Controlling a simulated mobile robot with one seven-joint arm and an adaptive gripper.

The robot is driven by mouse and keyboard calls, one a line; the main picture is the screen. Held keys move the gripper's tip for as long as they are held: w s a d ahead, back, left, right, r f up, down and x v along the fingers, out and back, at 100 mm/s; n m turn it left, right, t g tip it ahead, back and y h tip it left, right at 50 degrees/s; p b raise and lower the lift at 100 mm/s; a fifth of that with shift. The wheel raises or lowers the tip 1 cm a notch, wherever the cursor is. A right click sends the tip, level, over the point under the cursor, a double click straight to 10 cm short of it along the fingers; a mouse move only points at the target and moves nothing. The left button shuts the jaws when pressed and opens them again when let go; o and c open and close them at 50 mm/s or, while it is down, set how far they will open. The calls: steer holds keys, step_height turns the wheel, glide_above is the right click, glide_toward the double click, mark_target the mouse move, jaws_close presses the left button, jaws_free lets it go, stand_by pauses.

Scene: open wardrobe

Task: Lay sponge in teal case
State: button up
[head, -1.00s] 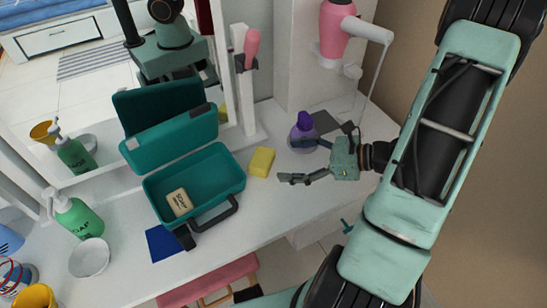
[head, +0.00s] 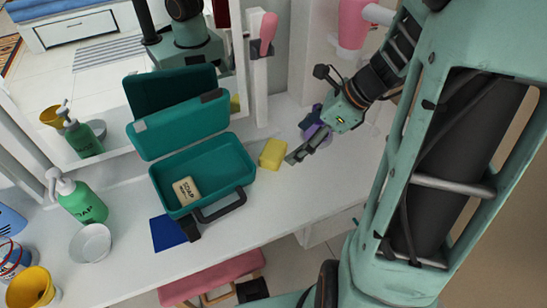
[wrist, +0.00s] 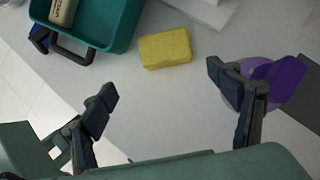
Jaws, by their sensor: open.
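The yellow sponge (head: 272,154) lies flat on the white table, just right of the teal case. It also shows in the wrist view (wrist: 166,49), ahead of and between my open fingers. The teal case (head: 243,178) stands open on the table with its lid up and a bar of soap (head: 187,190) inside its left part. My gripper (head: 300,148) is open and empty, a little to the right of the sponge and not around it. In the wrist view its two fingers (wrist: 165,95) are spread wide, with bare table between them.
A green soap pump bottle (head: 82,202), a white bowl (head: 90,243) and a yellow cup (head: 32,288) stand on the left. A mirror is behind the case.

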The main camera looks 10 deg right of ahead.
mark_target(274, 150)
steer(key=shift+h, duration=0.6)
steer(key=w+a+f+b, duration=0.2)
steer(key=f, duration=0.1)
steer(key=shift+w+a, duration=0.25)
steer(key=shift+a, duration=0.05)
steer(key=shift+w+a+r+b+x, duration=0.15)
steer(key=shift+b+x, duration=0.35)
steer(key=shift+x, duration=0.85)
steer(key=shift+w+a+r+b+x, duration=0.15)
steer(key=shift+b+x, duration=0.35)
steer(key=shift+x, duration=0.85)
steer(key=shift+s, duration=0.15)
steer(key=shift+c, duration=0.3)
steer(key=c, duration=0.9)
steer(key=shift+c, duration=0.2)
